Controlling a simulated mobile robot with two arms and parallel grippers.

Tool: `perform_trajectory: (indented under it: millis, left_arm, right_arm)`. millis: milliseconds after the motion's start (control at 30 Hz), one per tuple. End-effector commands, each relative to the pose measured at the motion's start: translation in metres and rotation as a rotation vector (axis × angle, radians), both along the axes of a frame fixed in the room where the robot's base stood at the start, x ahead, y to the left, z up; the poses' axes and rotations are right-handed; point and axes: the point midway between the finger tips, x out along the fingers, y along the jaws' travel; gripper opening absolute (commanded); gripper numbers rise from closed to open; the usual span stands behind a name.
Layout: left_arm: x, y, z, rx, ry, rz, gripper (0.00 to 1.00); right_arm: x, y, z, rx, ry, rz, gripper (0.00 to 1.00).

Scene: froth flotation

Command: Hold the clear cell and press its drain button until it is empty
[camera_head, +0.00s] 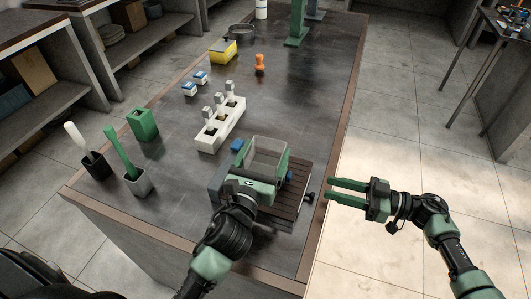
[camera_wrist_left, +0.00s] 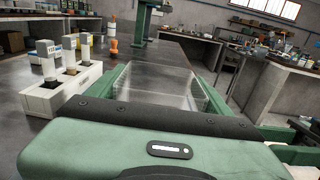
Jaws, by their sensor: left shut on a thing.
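The clear cell (camera_head: 268,154), a see-through open box, sits at the near right of the table. In the left wrist view the cell (camera_wrist_left: 160,82) lies between my green fingers, and its level of contents is unclear. My left gripper (camera_head: 260,172) is shut on the cell from the near side. My right gripper (camera_head: 331,188) is open and empty, off the table's right edge with its fingers pointing left toward the cell. A blue part (camera_head: 290,176) shows beside the cell; I cannot tell whether it is the drain button.
A dark slatted stand (camera_head: 292,200) is under the cell, with a black knob (camera_head: 310,196) at its right. A white rack (camera_head: 220,124) with several bottles stands to the left. Green holder (camera_head: 143,124) and brush cups (camera_head: 138,183) are farther left. Floor at right is clear.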

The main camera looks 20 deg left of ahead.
Motion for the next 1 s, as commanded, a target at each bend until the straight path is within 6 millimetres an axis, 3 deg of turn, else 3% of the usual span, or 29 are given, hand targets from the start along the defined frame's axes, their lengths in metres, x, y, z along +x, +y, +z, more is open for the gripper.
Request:
perform_trajectory:
  millis: [167, 300, 1000]
  left_arm:
    - [-0.0002, -0.0003, -0.0001, -0.001, 0.0, -0.001, 0.07]
    - [-0.0002, -0.0003, -0.0001, -0.001, 0.0, -0.001, 0.07]
    - [-0.0002, -0.0004, -0.0002, -0.001, 0.0, -0.001, 0.07]
  right_arm:
    - [0.0, 0.0, 0.0, 0.0, 0.0, 0.0, 0.36]
    - [0.0, 0.0, 0.0, 0.0, 0.0, 0.0, 0.0]
    - [0.0, 0.0, 0.0, 0.0, 0.0, 0.0, 0.0]
